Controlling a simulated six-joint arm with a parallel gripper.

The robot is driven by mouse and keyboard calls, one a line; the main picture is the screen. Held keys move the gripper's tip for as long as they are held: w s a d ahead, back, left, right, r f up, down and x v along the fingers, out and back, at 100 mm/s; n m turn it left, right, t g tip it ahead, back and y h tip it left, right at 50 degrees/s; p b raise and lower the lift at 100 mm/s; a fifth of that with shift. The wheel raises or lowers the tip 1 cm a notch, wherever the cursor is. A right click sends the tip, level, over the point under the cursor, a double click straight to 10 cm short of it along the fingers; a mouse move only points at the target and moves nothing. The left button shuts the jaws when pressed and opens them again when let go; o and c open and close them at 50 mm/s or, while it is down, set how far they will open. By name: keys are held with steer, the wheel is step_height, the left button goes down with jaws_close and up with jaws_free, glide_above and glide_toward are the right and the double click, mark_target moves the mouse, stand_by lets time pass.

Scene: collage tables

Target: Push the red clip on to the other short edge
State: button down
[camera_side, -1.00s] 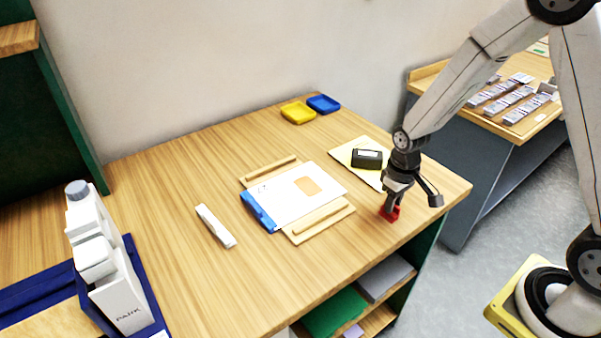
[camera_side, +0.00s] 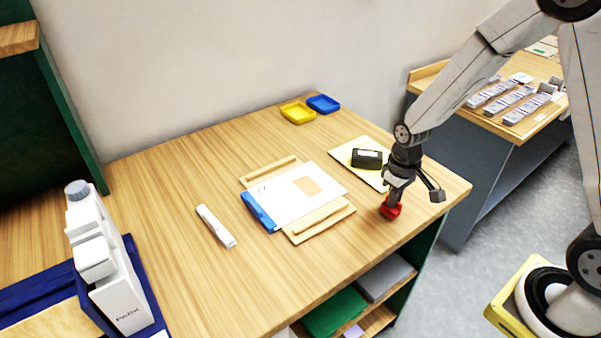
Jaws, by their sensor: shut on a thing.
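The red clip (camera_side: 391,211) is at the right front of the wooden table, between the fingers of my gripper (camera_side: 392,203). My gripper points down and is shut on it; whether the clip touches the table I cannot tell. The white sheets (camera_side: 290,200) lie on a wooden board (camera_side: 318,221) with raised bars on two sides. A blue clip (camera_side: 259,211) sits on the left short edge of the sheets. The right short edge is bare, and the red clip is to the right of it, apart from it.
A black block (camera_side: 367,158) stands on a pale mat (camera_side: 345,153) behind my gripper. A white bar (camera_side: 216,226) lies left of the board. Yellow (camera_side: 298,112) and blue (camera_side: 323,103) trays sit at the back. A white bottle-like machine (camera_side: 104,262) stands front left.

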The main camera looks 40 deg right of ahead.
steer(key=shift+r, duration=2.4)
steer(key=shift+w, duration=0.15)
steer(key=w+r, duration=0.1)
steer(key=w, duration=1.7)
steer(key=shift+a, duration=0.3)
steer(key=shift+f, duration=0.15)
steer(key=shift+f, duration=2.7)
steer(key=shift+f, duration=0.55)
steer(key=shift+a, duration=0.8)
